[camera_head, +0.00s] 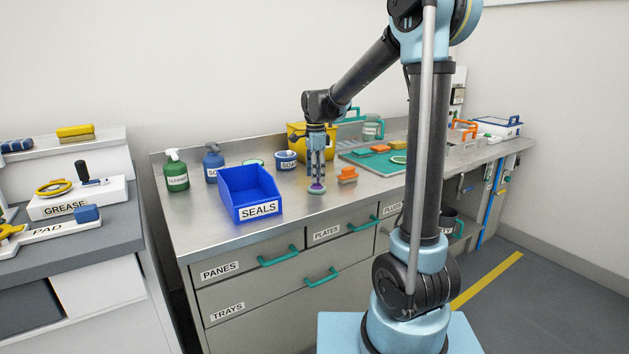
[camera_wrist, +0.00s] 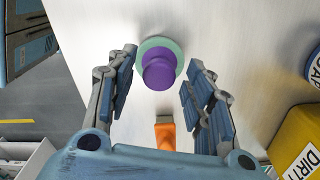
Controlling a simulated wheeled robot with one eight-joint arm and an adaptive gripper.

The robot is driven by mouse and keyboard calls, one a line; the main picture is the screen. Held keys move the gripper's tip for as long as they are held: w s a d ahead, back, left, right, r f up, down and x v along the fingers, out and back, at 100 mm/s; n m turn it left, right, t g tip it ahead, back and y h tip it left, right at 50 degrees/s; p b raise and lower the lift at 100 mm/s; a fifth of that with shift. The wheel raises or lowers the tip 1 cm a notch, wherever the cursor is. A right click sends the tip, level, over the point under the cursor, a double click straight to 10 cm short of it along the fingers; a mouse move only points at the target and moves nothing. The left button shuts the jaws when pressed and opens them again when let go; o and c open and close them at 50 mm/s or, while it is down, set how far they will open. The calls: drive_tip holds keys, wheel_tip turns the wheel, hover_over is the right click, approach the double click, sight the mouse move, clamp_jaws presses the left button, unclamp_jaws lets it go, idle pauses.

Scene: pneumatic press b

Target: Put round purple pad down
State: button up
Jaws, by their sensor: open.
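The round purple pad (camera_wrist: 158,72) has a purple knob-like top on a pale green disc base. In the head view the pad (camera_head: 316,188) sits on the metal counter, just right of the blue SEALS bin. My gripper (camera_head: 317,178) points straight down over it. In the wrist view my gripper (camera_wrist: 160,85) is open, with one finger on each side of the pad and a visible gap to both. The pad's base appears to rest on the counter.
The blue SEALS bin (camera_head: 250,193) stands close on the left. An orange brush (camera_head: 347,176) lies close on the right and shows between the fingers in the wrist view (camera_wrist: 165,133). A yellow bin (camera_head: 297,137) is behind. The counter's front edge is near.

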wheel_tip(320, 180, up, 9)
drive_tip(key=s+d+n, duration=0.4)
drive_tip(key=s+d, duration=0.5)
drive_tip(key=s+d+f+n+t, duration=0.1)
drive_tip(key=s+d+f+n, duration=0.4)
drive_tip(key=s+f, duration=0.4)
drive_tip(key=s+d+f+n+t, duration=0.1)
drive_tip(key=s+d+f+n, duration=0.5)
drive_tip(key=s+f, duration=0.3)
drive_tip(key=s+d, duration=0.1)
drive_tip(key=s, duration=0.3)
drive_tip(key=shift+s+d, duration=0.3)
drive_tip(key=shift+s, duration=0.05)
drive_tip(key=shift+w+f, duration=0.25)
drive_tip(key=shift+w, duration=0.25)
